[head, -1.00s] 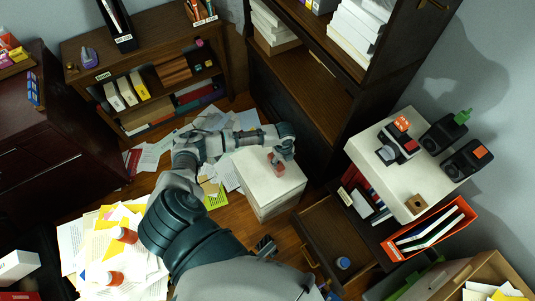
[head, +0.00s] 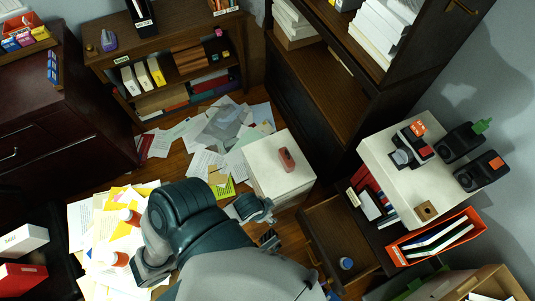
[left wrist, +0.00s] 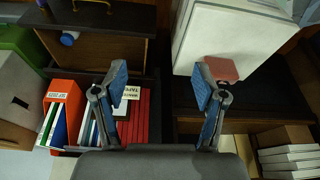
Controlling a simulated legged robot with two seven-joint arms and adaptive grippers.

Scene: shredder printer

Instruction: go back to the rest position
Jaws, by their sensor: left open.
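My left arm is folded back at the bottom centre of the head view. My left gripper (head: 264,208) is beside the near lower edge of the white cabinet (head: 262,176). In the left wrist view the left gripper (left wrist: 160,86) has its blue-padded fingers spread with nothing between them. A red block-like object (head: 287,159) sits on top of the white cabinet, apart from the gripper; it also shows in the left wrist view (left wrist: 221,68) behind one fingertip. A small dark jaw-like part, seemingly my right gripper (head: 268,240), shows below; its opening is unclear.
An open drawer (head: 335,240) with a blue-capped item is right of the cabinet. A white stand (head: 395,185) with black devices and an orange box (head: 440,235) of binders are further right. Papers (head: 225,125) cover the floor. A dark shelf (head: 310,85) stands behind.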

